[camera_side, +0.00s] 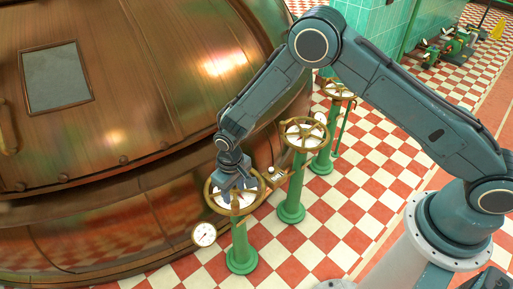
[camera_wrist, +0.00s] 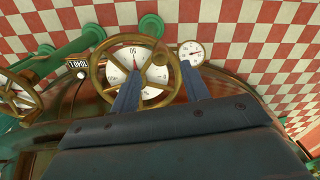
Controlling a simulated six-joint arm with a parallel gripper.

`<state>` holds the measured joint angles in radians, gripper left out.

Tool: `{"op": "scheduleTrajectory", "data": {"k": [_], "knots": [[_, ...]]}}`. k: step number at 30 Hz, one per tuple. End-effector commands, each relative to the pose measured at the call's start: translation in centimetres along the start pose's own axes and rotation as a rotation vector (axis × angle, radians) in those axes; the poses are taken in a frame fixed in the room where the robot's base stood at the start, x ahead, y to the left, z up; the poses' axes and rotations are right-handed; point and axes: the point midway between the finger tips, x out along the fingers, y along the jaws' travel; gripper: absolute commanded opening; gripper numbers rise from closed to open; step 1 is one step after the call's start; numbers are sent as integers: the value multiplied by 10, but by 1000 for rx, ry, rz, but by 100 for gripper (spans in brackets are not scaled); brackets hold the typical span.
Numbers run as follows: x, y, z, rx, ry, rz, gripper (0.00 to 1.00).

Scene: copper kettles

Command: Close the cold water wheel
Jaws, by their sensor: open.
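Three brass handwheels on green pillars stand in a row beside the copper kettle; no label telling which is cold water is readable. My gripper (camera_side: 237,188) is at the nearest wheel (camera_side: 211,204), low over its white dial. In the wrist view this wheel (camera_wrist: 95,72) shows with its dial (camera_wrist: 152,93) and a brass knob (camera_wrist: 160,56) on its right side. My gripper (camera_wrist: 160,88) is open, one finger over the dial and the other near the right rim. Contact with the wheel cannot be told. The middle wheel (camera_side: 304,122) and far wheel (camera_side: 338,83) stand behind.
The copper kettle (camera_side: 130,120) fills the left, close to the wheels. A round gauge (camera_side: 204,234) sits beside the nearest pillar; it also shows in the wrist view (camera_wrist: 191,52). A small counter (camera_wrist: 76,67) is beside the wheel.

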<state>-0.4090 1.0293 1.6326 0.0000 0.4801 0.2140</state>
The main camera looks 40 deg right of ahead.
Motion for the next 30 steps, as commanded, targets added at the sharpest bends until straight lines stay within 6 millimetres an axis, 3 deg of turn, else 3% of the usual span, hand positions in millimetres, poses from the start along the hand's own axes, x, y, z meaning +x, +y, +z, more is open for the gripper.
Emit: {"op": "scheduleTrajectory", "data": {"k": [9, 15, 30], "knots": [[46, 0, 1, 0, -2, 0, 46], [66, 0, 0, 0, 0, 0, 46], [78, 0, 0, 0, 1, 0, 46]]}}
